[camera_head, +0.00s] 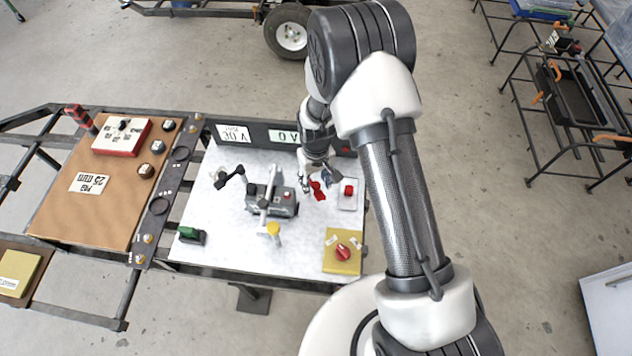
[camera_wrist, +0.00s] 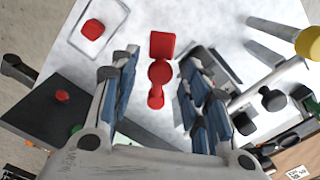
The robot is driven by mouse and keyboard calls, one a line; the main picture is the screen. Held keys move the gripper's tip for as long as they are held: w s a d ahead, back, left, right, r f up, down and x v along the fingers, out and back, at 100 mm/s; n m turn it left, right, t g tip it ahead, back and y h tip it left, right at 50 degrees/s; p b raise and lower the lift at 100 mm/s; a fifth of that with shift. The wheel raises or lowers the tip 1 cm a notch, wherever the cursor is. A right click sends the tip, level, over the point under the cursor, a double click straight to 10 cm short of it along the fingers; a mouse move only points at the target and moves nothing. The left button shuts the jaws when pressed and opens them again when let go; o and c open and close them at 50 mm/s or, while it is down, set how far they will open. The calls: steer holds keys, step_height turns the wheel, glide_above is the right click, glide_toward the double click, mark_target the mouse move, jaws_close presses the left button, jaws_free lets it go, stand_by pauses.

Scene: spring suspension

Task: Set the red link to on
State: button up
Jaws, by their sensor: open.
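The red link (camera_head: 318,190) is a small red piece on the white board, right of the grey machine in the head view. In the wrist view the red link (camera_wrist: 160,72) shows a square end, a round middle and a narrow lower end. My gripper (camera_head: 308,184) is just left of it in the head view. In the wrist view my gripper (camera_wrist: 160,62) is open, with one blue-padded finger on each side of the link and nothing held. I cannot tell whether either finger touches the link. No on or off marking is readable beside it.
A red button (camera_head: 349,190) on a pale plate is right of the link. The grey machine (camera_head: 272,200) and a yellow-topped post (camera_head: 273,229) stand to the left. A yellow box with a red knob (camera_head: 343,252) is at the front right. Dark panels line the board's back edge.

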steer(key=shift+c, duration=0.6)
jaws_close()
